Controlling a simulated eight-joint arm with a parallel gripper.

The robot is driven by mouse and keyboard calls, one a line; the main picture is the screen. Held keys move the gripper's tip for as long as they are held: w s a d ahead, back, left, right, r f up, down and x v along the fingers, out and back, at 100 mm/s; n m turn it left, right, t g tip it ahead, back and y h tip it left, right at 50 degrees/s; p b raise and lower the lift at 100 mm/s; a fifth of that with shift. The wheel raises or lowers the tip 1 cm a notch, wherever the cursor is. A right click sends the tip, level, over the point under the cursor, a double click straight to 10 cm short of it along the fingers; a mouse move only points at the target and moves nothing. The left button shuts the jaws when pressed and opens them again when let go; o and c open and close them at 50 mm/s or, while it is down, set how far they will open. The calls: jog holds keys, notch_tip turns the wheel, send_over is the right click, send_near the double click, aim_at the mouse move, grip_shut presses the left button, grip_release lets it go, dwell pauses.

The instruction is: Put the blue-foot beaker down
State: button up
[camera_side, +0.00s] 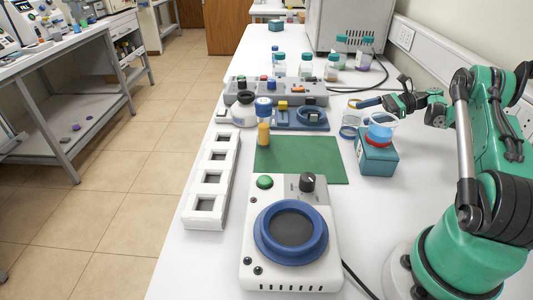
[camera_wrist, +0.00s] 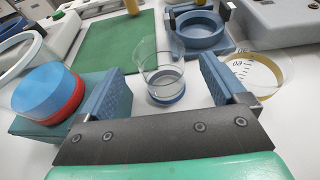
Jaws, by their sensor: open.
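The blue-foot beaker (camera_wrist: 164,72) is clear glass with a blue base and stands upright on the white bench. In the side view the beaker (camera_side: 349,128) is just right of the green mat. My gripper (camera_wrist: 164,66) is open, with one blue finger on each side of the beaker in the wrist view. Gaps show on both sides, so neither finger appears to touch it. In the side view my gripper (camera_side: 393,98) is to the right of the beaker, partly behind clear glass.
A teal block (camera_side: 376,158) with a blue-and-red top is close on the near side. Another glass vessel with an amber ring (camera_side: 366,103) is close on the far side. The green mat (camera_side: 310,160) is largely bare. Blue-grey fixtures (camera_wrist: 200,28) stand beyond the beaker.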

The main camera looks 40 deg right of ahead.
jog(key=shift+s+d+r, duration=0.2)
jog(key=shift+s+d, duration=0.3)
jog(key=w+a+r+n+g+h, duration=0.25)
jog(key=w+a+r+n, duration=0.2)
jog(key=a, duration=0.45)
jog(key=w+a+r+n+g+h, duration=0.2)
jog(key=w+a+r+n+g, duration=0.15)
jog(key=a+n, duration=0.35)
jog(key=s+a+r+n+t+h, duration=0.1)
jog(key=s+a+n+h, duration=0.4)
jog(key=s+a+n, duration=0.5)
jog(key=a+n+t, duration=0.1)
jog(key=a+n, duration=0.2)
jog(key=n, duration=0.1)
jog(key=shift+a+h, duration=0.35)
jog(key=shift+a, duration=0.05)
jog(key=shift+s+a+f+n+t, duration=0.25)
jog(key=shift+s+n+t, duration=0.15)
jog(key=shift+n, duration=0.35)
jog(key=shift+c, duration=1.1)
jog(key=shift+r, duration=0.1)
